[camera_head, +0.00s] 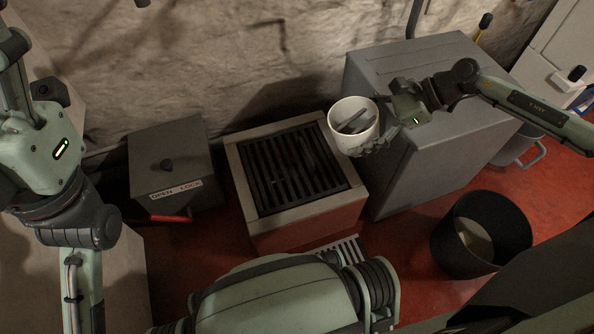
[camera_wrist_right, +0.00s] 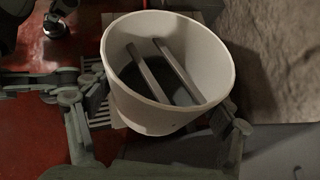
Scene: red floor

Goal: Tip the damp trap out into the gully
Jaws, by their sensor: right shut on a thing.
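The damp trap is a white round tub (camera_head: 341,139) with two grey bars across its inside. It is held roughly upright above the right back corner of the gully, whose black slatted grate (camera_head: 290,168) sits in a pale frame. My right gripper (camera_head: 376,147) is shut on the tub, coming from the right. In the right wrist view the tub (camera_wrist_right: 150,115) sits between the fingers, mouth towards the camera, with a dark grey patch below the bars; I cannot tell whether it is liquid. My left arm shows at the left, but its gripper is out of view.
A grey cabinet (camera_head: 435,65) stands right of the gully, under my right arm. A grey box with a lock label (camera_head: 166,150) stands to the left. A black bin (camera_head: 481,232) is on the red floor at right. A rough stone wall (camera_head: 190,50) closes the back.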

